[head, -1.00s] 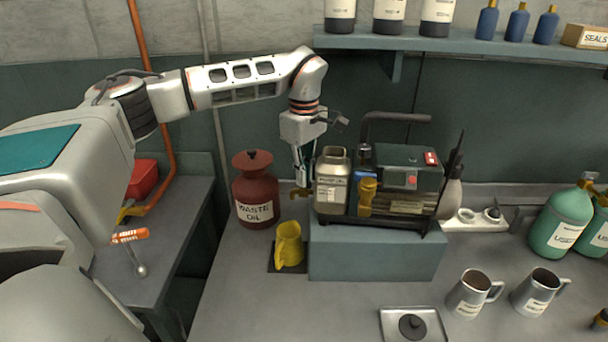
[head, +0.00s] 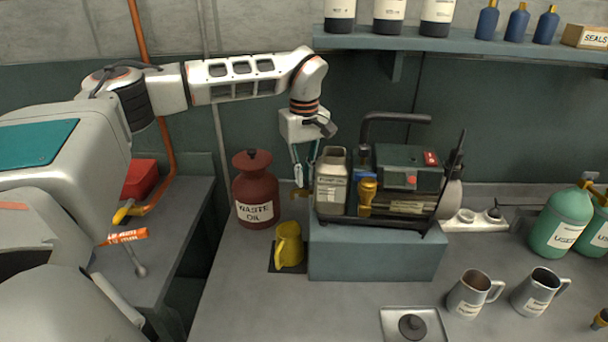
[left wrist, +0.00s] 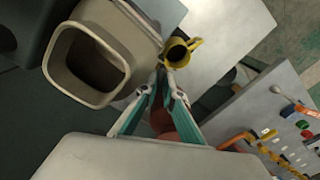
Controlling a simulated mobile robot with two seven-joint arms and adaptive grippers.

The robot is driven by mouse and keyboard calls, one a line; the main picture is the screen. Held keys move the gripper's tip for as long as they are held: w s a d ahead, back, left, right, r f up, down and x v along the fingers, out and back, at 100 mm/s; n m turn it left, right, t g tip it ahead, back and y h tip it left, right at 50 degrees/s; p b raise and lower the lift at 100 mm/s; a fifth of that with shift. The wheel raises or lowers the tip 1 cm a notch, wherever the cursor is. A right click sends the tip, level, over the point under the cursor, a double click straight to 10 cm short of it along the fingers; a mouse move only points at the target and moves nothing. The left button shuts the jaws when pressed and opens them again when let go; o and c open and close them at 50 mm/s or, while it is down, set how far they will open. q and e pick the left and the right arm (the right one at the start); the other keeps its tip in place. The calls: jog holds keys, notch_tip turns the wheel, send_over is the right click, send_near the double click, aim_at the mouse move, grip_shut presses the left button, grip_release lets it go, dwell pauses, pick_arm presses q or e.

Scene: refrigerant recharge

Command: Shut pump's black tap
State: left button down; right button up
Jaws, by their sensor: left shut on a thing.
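The pump unit (head: 400,172), with a black handle and a beige tank (head: 331,180), stands on a blue-grey block. A small brass-coloured fitting (head: 300,192) sticks out at the pump's left side, low beside the tank. My left gripper (head: 300,185) points down there, its fingers closed on the tap, which they mostly hide. In the left wrist view my left gripper (left wrist: 162,72) has its fingertips together beside the open-topped tank (left wrist: 95,65). The tap's black handle and its angle are too small to make out. My right gripper is not in view.
A yellow jug (head: 289,245) stands on a dark pad below the fitting; it also shows in the left wrist view (left wrist: 178,52). A red waste oil can (head: 256,190) stands close on the left. Two metal mugs (head: 468,293) stand front right.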

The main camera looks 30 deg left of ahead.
pick_arm(q)
jog(key=m, duration=0.2)
jog(key=shift+m, duration=0.4)
jog(key=shift+m, duration=1.4)
jog(key=c, duration=2.1)
grip_release()
jog(key=shift+s, duration=0.2)
jog(key=shift+a, duration=0.1)
